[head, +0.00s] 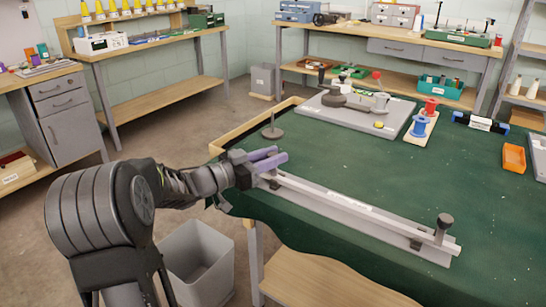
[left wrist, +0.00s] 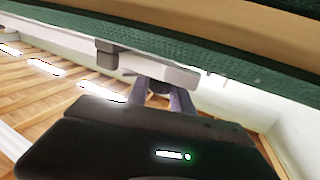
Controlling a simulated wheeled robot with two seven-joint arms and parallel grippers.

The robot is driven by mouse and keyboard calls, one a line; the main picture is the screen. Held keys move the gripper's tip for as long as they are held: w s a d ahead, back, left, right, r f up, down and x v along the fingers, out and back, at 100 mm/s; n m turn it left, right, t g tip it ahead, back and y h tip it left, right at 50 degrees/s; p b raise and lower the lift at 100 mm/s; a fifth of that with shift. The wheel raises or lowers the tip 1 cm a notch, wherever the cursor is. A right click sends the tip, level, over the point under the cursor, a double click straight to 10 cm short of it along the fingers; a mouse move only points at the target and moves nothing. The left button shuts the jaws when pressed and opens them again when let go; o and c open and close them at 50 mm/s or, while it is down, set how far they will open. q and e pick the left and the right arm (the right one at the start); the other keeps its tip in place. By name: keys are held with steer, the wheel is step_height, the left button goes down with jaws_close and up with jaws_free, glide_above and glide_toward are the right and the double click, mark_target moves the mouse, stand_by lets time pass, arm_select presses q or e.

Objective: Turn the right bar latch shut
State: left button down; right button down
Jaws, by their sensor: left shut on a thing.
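The grey bar (head: 345,209) lies along the front edge of the green table. The right bar latch (head: 443,225), with a dark upright knob, stands at the bar's right end; nothing touches it. My left gripper (head: 269,160), with purple fingers, is at the bar's left end, far from the right latch. In the left wrist view its fingers (left wrist: 168,97) are closed around a dark knob at the bar end (left wrist: 165,74), seemingly the left bar latch, mostly hidden. I cannot tell how the right latch is turned. My right gripper is not in view.
A grey base plate (head: 340,113) with a lever device stands behind the bar. A blue spool (head: 420,127), an orange bin (head: 514,158) and a dark round weight (head: 272,132) are also on the table. The green cloth right of and behind the bar is mostly clear.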

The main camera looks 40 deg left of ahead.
arm_select(q)
steer(key=m+g+h, duration=0.1)
steer(key=m+h, duration=0.1)
steer(key=shift+a+h, duration=0.15)
steer(key=shift+h, duration=0.25)
steer(key=shift+m+g+h+b, duration=0.4)
steer(key=shift+g+h, duration=0.1)
steer(key=shift+h, duration=0.1)
steer(key=shift+r, duration=0.15)
steer(key=c, duration=1.1)
jaws_free()
steer(key=shift+f+b+v, duration=0.25)
steer(key=shift+b+v, duration=0.55)
steer(key=shift+v, duration=0.5)
steer(key=shift+b+v, duration=0.65)
steer(key=shift+v, duration=0.6)
steer(key=shift+s+a, duration=0.45)
steer(key=shift+s, duration=0.15)
steer(key=shift+s+a+r, duration=0.15)
steer(key=shift+s+a, duration=0.05)
steer(key=shift+s, duration=0.25)
